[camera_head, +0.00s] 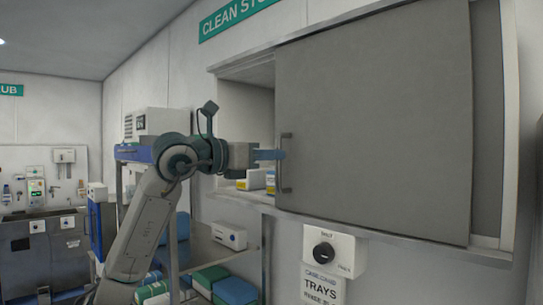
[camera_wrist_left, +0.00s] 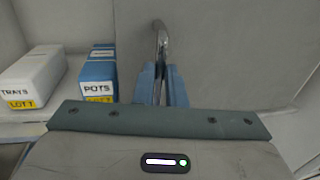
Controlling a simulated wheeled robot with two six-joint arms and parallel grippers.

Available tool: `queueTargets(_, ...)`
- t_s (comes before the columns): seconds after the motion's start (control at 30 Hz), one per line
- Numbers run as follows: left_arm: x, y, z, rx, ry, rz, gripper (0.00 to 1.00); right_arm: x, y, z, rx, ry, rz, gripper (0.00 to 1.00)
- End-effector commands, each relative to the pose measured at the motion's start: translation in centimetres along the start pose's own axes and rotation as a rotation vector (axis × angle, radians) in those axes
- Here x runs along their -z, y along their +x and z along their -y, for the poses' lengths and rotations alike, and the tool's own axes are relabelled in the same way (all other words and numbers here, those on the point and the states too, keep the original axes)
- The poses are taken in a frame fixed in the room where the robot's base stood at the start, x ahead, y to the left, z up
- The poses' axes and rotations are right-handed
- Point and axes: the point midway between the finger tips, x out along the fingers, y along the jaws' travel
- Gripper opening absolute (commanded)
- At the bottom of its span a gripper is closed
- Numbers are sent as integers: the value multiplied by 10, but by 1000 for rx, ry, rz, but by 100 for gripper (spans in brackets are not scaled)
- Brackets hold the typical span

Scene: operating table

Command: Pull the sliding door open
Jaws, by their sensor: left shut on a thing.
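The grey sliding door (camera_head: 380,125) covers most of the wall cupboard, with an open gap at its left side. Its upright metal handle (camera_head: 286,165) is near the door's left edge. My left gripper (camera_head: 279,155) reaches in from the left, with its blue fingers at the handle. In the left wrist view the handle (camera_wrist_left: 160,45) runs down between the two blue fingers (camera_wrist_left: 161,84), which are shut on it. My right gripper is not in view.
Inside the gap, a white TRAYS box (camera_wrist_left: 32,78) and a blue POTS box (camera_wrist_left: 99,73) stand on the shelf. A white dial box (camera_head: 328,250) is below the door. A cart with blue and green packs (camera_head: 236,290) stands beneath my left arm.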

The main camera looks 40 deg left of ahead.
Motion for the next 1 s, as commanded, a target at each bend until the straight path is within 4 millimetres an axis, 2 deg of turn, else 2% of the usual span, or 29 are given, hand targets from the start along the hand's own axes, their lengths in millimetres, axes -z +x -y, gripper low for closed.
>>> queueTargets(0.1,-2,0,0,1,0,5,0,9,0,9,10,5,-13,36)
queueTargets(0.33,-2,0,0,1,0,6,0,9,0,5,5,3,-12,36)
queueTargets(0.37,-2,0,0,1,0,6,14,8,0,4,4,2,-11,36)
queueTargets(0.47,-2,0,0,1,0,5,33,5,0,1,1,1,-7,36)
queueTargets(0.77,0,-1,0,0,1,3,33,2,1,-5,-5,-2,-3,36)
queueTargets(0.87,2,-8,0,-1,2,3,33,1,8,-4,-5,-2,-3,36)
queueTargets(1.0,4,-31,0,-4,4,4,33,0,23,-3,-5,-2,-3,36)
